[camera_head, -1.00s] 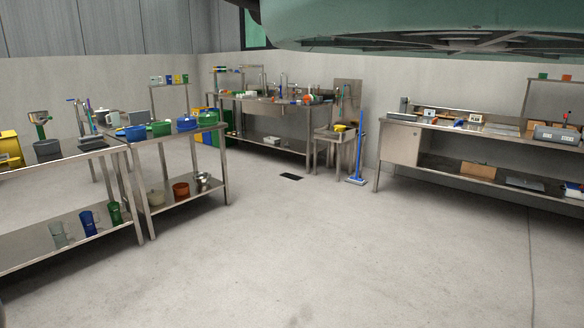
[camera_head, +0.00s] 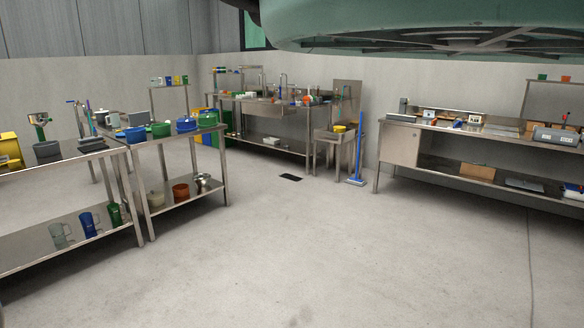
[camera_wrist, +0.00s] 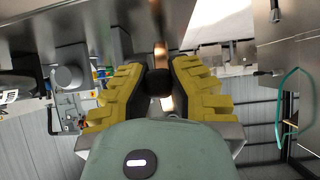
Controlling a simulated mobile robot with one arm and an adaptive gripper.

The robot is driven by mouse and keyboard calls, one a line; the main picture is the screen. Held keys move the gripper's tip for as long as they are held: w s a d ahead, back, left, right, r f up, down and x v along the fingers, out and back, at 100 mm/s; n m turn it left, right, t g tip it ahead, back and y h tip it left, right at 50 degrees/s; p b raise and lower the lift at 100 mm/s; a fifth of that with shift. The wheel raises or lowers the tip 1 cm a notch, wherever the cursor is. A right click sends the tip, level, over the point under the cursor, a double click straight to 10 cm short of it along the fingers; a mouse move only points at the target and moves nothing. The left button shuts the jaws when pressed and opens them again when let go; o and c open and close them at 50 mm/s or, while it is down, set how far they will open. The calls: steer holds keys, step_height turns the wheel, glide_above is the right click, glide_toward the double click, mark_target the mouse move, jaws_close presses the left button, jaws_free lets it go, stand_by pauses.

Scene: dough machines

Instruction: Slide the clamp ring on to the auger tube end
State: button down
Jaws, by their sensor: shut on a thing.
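My gripper (camera_wrist: 158,95) shows in the wrist view, with a yellow ribbed finger on each side. It is shut on a part with a black rounded knob (camera_wrist: 158,82), seen between the fingers. A shiny copper-brown strip (camera_wrist: 166,103) shows just beyond the knob. I cannot tell whether the held part is the clamp ring, as the fingers and the gripper's body hide much of it. I cannot make out the auger tube end in either view. My gripper is not in the head view.
Steel tables with bowls and jugs (camera_head: 88,222) stand at the left of the head view. A sink bench (camera_head: 262,104) is at the back and a long workbench (camera_head: 480,134) at the right. A blue broom (camera_head: 360,140) stands between them. The middle floor (camera_head: 330,240) is clear.

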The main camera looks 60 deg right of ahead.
steer(key=shift+s+r, duration=0.1)
steer(key=shift+s, duration=0.05)
steer(key=s+p, duration=0.1)
steer(key=s, duration=0.5)
steer(key=shift+a, duration=0.3)
stand_by(0.4)
